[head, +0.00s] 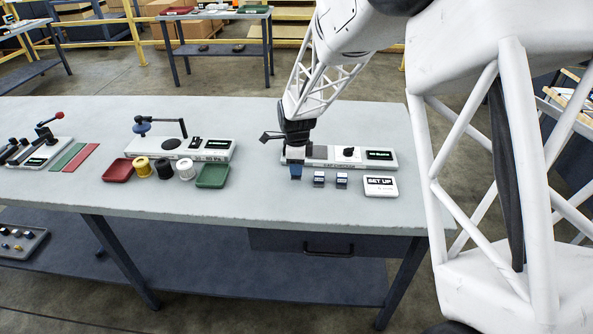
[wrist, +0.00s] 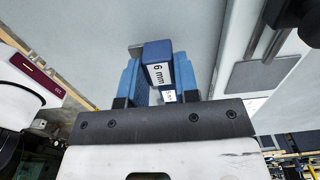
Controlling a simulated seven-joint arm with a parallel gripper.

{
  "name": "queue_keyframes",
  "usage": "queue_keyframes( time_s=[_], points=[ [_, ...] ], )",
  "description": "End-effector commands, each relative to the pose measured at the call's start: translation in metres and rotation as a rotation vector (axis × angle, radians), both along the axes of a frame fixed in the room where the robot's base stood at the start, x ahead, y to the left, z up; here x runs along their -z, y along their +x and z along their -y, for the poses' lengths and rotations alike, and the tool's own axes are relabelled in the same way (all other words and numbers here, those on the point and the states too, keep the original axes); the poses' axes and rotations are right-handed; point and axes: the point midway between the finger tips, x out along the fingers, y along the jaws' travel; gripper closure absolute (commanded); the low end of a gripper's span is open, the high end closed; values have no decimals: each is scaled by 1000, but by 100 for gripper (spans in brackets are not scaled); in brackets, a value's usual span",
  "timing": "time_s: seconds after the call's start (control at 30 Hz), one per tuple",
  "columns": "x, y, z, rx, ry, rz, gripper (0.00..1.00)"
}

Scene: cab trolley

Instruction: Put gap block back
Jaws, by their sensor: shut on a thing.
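My gripper (head: 296,164) points down at the front edge of the grey gap checker fixture (head: 318,163), near its left end. It is shut on a blue gap block (wrist: 157,52), whose white label reads "6 mm" in the wrist view. The block sits between the two blue fingers (wrist: 158,80). In the head view I cannot clearly separate block from fingers, or tell whether the block touches the table. Two more dark blue blocks with pale labels, a near one (head: 318,179) and a farther one (head: 341,180), stand to the right of my gripper.
Left on the table (head: 250,205) are a green tray (head: 213,175), a red tray (head: 116,170), spools and another fixture (head: 182,148). The table's front strip below the blocks is clear.

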Motion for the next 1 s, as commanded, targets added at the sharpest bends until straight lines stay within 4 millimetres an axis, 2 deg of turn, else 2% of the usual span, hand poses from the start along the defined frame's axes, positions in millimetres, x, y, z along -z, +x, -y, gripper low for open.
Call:
queue_keyframes(
  time_s=[0.2, 0.67, 0.7, 0.87, 1.0],
  points=[
    [19, 0, 0, 0, 0, 1, 100],
    [23, 0, 0, 0, 0, 1, 100],
    [24, 0, 0, 0, 0, 1, 69],
    [24, 0, 0, 0, 0, 1, 45],
    [24, 0, 0, 0, 0, 1, 45]
  ],
)
